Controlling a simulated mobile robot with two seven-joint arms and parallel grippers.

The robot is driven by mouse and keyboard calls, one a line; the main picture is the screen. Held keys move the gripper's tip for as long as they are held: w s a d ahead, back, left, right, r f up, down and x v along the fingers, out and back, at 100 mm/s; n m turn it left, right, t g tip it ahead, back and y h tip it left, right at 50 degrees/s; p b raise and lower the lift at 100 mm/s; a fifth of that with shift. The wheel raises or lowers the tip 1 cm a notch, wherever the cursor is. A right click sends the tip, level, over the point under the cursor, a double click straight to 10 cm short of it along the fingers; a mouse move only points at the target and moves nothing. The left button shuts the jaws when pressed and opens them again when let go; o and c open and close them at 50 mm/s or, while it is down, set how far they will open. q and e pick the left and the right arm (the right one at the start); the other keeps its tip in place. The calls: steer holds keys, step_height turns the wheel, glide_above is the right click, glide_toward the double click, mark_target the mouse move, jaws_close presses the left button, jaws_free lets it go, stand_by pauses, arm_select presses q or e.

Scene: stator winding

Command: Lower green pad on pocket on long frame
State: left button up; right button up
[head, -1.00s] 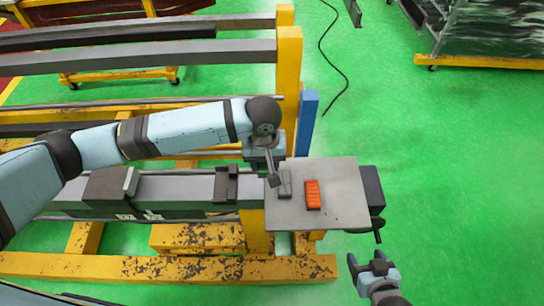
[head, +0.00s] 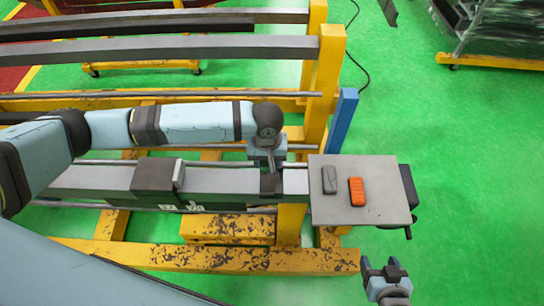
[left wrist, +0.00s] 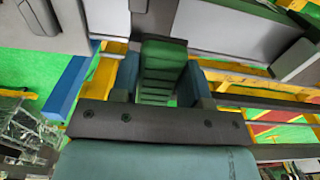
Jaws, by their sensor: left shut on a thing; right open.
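The green pad (left wrist: 162,62) is ribbed and sits between the blue fingers of my left gripper (left wrist: 158,85) in the left wrist view. In the head view my left gripper (head: 267,160) hangs over the right part of the long frame (head: 220,180), at the dark pocket (head: 270,184). The pad is hidden there by the gripper and arm. I cannot tell whether the pad touches the pocket. My right gripper (head: 382,268) is open and empty, over the green floor at the lower right.
A grey plate (head: 385,205) at the frame's right end carries a dark grey piece (head: 329,179) and an orange piece (head: 357,191). A dark block (head: 158,175) sits on the frame to the left. A yellow post (head: 326,80) and blue post (head: 342,120) stand behind.

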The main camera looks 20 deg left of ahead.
arm_select(q)
steer(key=shift+a+f, duration=0.1)
steer(key=shift+a, duration=0.1)
steer(key=shift+f+b, duration=0.65)
steer(key=shift+b, duration=0.2)
step_height(320, 180, down, 4)
steer(key=b, duration=0.4)
steer(key=shift+b, duration=0.3)
steer(key=shift+r, duration=0.25)
steer(key=shift+p, duration=0.45)
steer(key=shift+f+p, duration=0.15)
steer(key=shift+p, duration=0.15)
steer(key=shift+f, duration=0.1)
